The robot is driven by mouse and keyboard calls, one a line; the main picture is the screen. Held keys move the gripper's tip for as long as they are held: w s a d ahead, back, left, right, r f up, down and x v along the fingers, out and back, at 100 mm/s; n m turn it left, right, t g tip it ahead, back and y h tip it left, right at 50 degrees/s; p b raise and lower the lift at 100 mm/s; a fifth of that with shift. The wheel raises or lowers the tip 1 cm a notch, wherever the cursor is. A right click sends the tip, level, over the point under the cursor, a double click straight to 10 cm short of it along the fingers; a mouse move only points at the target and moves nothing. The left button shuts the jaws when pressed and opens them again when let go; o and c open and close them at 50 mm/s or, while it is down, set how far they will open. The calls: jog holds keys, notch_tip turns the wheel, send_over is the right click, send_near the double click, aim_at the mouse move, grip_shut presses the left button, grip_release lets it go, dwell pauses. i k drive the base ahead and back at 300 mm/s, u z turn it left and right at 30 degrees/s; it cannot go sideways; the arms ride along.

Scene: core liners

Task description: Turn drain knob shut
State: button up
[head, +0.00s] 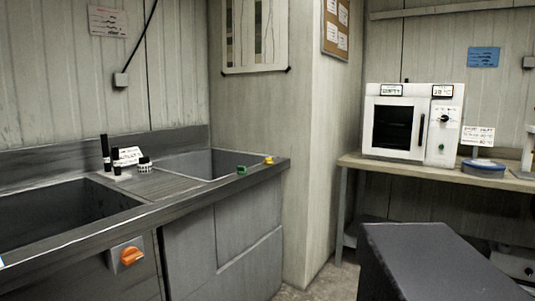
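An orange knob (128,256) sits on a light metal plate on the front of the grey sink cabinet (188,250), below the counter edge. I take it to be the drain knob. Its grip looks roughly level, a little higher at the right end; any markings on the plate are too small to read. Above it, the counter has a dark left basin (60,212) and a right basin (212,163). The drains inside cannot be seen. My gripper is not in view.
Dark cylinders (105,152), a label card (131,155) and a small patterned cylinder (145,164) stand between the basins. Green (242,170) and yellow (268,160) items sit on the right rim. A white oven (412,122) stands on the right bench (390,166).

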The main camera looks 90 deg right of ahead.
aim_at(269, 160)
jog(key=u, duration=1.1)
jog(key=k, duration=0.1)
jog(key=z, duration=3.15)
jog(key=k, duration=0.15)
jog(key=z, duration=1.55)
